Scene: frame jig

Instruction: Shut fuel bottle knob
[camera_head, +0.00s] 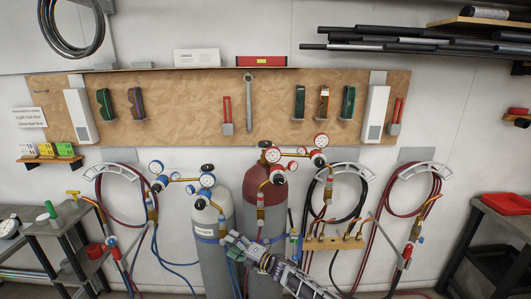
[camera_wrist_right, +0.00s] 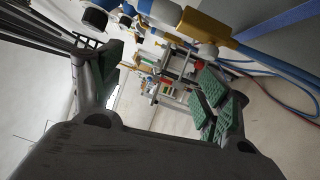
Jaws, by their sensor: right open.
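The red-topped bottle (camera_head: 257,187), which appears to be the fuel bottle, stands against the wall right of a pale grey bottle (camera_head: 212,222). A small dark knob (camera_head: 266,144) sits on top of it, beside red-rimmed gauges (camera_head: 273,155). My right gripper (camera_head: 236,243) is low in front of the two bottles, well below the knob. In the right wrist view its green-padded fingers (camera_wrist_right: 160,85) are apart with nothing held between them. The knob cannot be made out there. My left gripper is not in view.
Blue-rimmed gauges (camera_head: 208,180) and blue hoses belong to the grey bottle. Brass fittings and a blue hose (camera_wrist_right: 260,50) are close by in the right wrist view. Torches (camera_head: 335,242) hang right of the bottles. A grey side table (camera_head: 60,225) stands left.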

